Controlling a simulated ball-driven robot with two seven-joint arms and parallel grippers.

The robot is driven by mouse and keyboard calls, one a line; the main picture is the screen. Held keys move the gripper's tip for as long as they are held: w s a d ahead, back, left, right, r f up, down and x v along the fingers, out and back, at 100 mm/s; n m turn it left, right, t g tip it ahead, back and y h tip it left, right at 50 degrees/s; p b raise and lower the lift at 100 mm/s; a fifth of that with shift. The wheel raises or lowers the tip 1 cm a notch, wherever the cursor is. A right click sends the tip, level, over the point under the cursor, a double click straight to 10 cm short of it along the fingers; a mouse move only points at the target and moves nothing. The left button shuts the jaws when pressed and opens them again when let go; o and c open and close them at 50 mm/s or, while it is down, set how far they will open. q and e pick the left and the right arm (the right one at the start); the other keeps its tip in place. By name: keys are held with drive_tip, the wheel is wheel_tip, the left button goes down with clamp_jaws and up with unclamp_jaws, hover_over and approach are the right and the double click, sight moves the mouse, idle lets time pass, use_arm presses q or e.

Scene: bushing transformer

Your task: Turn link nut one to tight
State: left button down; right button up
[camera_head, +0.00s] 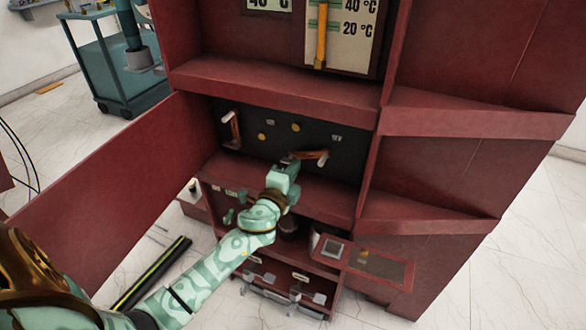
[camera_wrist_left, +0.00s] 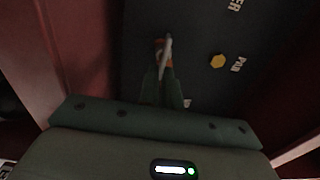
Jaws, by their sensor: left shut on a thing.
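My left gripper (camera_head: 290,160) reaches into the red cabinet and is at the near end of the right copper link (camera_head: 312,155), on the dark panel (camera_head: 345,150). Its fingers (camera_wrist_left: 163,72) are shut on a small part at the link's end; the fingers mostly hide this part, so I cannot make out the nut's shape. Copper (camera_wrist_left: 160,43) shows just past the fingertips, beside a pale, thin piece. A second copper link (camera_head: 233,130) with a pale peg is at the panel's left. My right gripper is not in view.
Yellow hex heads (camera_head: 295,127) sit on the panel between the links; one shows in the wrist view (camera_wrist_left: 217,61), right of the fingers. Red cabinet walls and a shelf (camera_head: 330,207) surround the arm. An open red door (camera_head: 110,190) stands left. A teal cart (camera_head: 110,70) is behind.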

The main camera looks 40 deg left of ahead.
use_arm(q)
drive_tip(key=shift+d+f, duration=0.1)
drive_tip(key=shift+f, duration=0.05)
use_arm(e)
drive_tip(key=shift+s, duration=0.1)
use_arm(q)
drive_tip(key=c, duration=1.6)
unclamp_jaws()
drive_tip(key=v, duration=1.6)
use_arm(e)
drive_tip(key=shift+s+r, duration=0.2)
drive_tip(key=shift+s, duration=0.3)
use_arm(q)
drive_tip(key=shift+s, duration=0.15)
